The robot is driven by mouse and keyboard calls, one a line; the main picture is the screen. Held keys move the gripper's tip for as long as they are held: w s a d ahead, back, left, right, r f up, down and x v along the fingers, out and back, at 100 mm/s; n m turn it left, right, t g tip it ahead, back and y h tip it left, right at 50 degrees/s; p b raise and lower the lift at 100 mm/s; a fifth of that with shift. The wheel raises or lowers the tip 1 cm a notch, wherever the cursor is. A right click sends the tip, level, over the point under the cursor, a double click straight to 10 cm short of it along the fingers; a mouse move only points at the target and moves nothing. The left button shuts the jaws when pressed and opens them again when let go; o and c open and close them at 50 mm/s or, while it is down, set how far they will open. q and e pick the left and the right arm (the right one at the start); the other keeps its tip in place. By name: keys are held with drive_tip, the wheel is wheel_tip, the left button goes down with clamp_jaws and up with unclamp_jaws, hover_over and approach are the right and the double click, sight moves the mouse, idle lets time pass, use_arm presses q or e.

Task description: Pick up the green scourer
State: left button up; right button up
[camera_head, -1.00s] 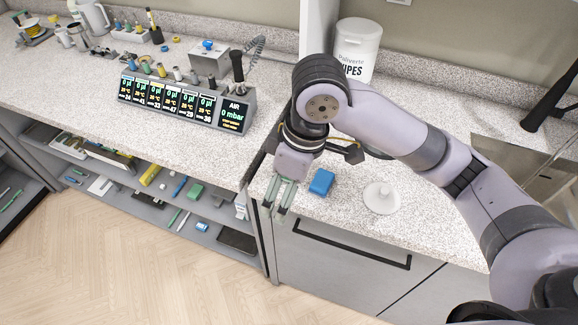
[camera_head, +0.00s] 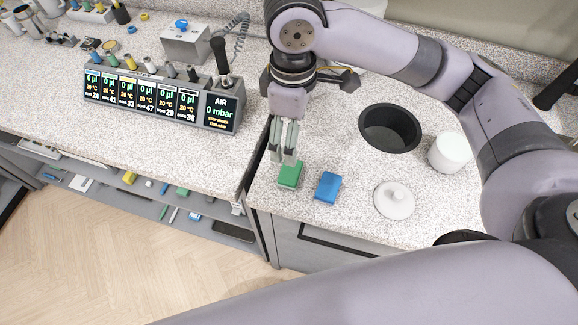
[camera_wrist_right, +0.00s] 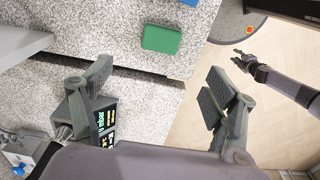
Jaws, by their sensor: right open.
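The green scourer (camera_head: 290,174) lies on the speckled counter near its front edge, left of a blue block. It also shows in the right wrist view (camera_wrist_right: 161,39), past the fingertips and between their lines. My right gripper (camera_head: 284,158) points down just behind the scourer, its tips close to it in the picture. Contact cannot be told. In the right wrist view the right gripper (camera_wrist_right: 157,78) has its fingers wide apart with nothing between them. My left gripper (camera_wrist_right: 237,57) shows small over the floor, its fingers apart and empty.
The blue block (camera_head: 328,187) lies close right of the scourer, then a white knobbed lid (camera_head: 394,200). Behind are a black round opening (camera_head: 389,128) and a white container (camera_head: 450,152). A display unit (camera_head: 160,100) stands left, past a dark gap in the counter.

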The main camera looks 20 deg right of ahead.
hover_over(288, 170)
drive_tip(key=f, duration=0.5)
drive_tip(key=shift+d+f, duration=0.35)
drive_tip(key=shift+d, duration=0.05)
wheel_tip(288, 170, down, 2)
drive_tip(key=shift+f+p, duration=0.1)
drive_tip(key=shift+p, duration=0.2)
drive_tip(key=shift+a+f, duration=0.15)
drive_tip(key=shift+f, duration=0.1)
drive_tip(key=f, duration=0.2)
drive_tip(key=f+p, duration=0.1)
drive_tip(key=shift+a+f, duration=0.25)
drive_tip(key=shift+f, duration=0.5)
drive_tip(key=c, duration=0.9)
use_arm(q)
drive_tip(key=shift+s+r, duration=0.2)
drive_tip(key=shift+r, duration=0.65)
use_arm(e)
drive_tip(key=shift+c, duration=0.3)
drive_tip(key=shift+r, duration=0.15)
use_arm(q)
drive_tip(key=shift+f+b, duration=0.3)
drive_tip(key=shift+f, duration=0.05)
use_arm(e)
wheel_tip(288, 170, up, 20)
